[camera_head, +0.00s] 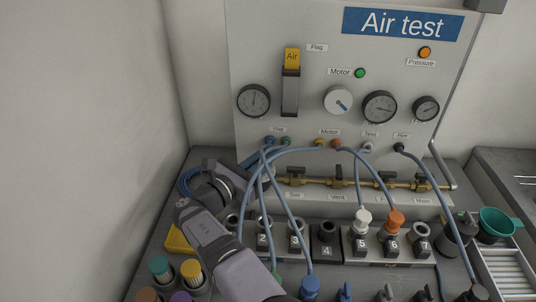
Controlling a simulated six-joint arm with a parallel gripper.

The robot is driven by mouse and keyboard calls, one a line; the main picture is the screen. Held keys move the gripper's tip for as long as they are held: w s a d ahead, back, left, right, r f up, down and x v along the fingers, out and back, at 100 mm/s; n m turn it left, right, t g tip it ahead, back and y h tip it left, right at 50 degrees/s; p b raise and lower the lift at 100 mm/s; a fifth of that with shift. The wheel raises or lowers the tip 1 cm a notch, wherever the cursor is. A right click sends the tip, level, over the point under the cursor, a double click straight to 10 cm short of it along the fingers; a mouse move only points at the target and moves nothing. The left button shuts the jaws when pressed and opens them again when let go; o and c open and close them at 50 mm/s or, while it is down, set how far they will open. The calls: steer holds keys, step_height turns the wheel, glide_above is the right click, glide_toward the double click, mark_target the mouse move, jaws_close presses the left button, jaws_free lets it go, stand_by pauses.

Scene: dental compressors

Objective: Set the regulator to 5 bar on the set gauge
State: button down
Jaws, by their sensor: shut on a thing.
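My arm reaches up from the bottom middle and bends right at the left of the bench. My gripper (258,168) is shut by the left end of the brass pipe (312,182), below the panel. What it holds is mostly hidden by hoses and the gripper; it seems to be the regulator knob. A round gauge (253,101) at the panel's left has its needle near upright. Two more gauges, a middle one (380,107) and a smaller right one (426,109), have dials too small to read. I cannot tell which is the set gauge.
Blue hoses (379,175) loop from the panel ports across the pipe and past my gripper. Numbered sockets (327,232) stand in front, some with plugs. Capped bottles (191,272) stand at lower left. A green funnel (500,223) is at right. A white dial (338,101) is mid-panel.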

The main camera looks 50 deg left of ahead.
steer(key=c, duration=1.8)
jaws_free()
steer(key=shift+c, duration=0.2)
steer(key=shift+s+d+b, duration=0.2)
steer(key=shift+s, duration=1)
steer(key=shift+s+d+b, duration=0.15)
steer(key=shift+s+d, duration=0.1)
steer(key=shift+s, duration=0.95)
steer(key=shift+s+d+b, duration=0.2)
steer(key=shift+s, duration=1)
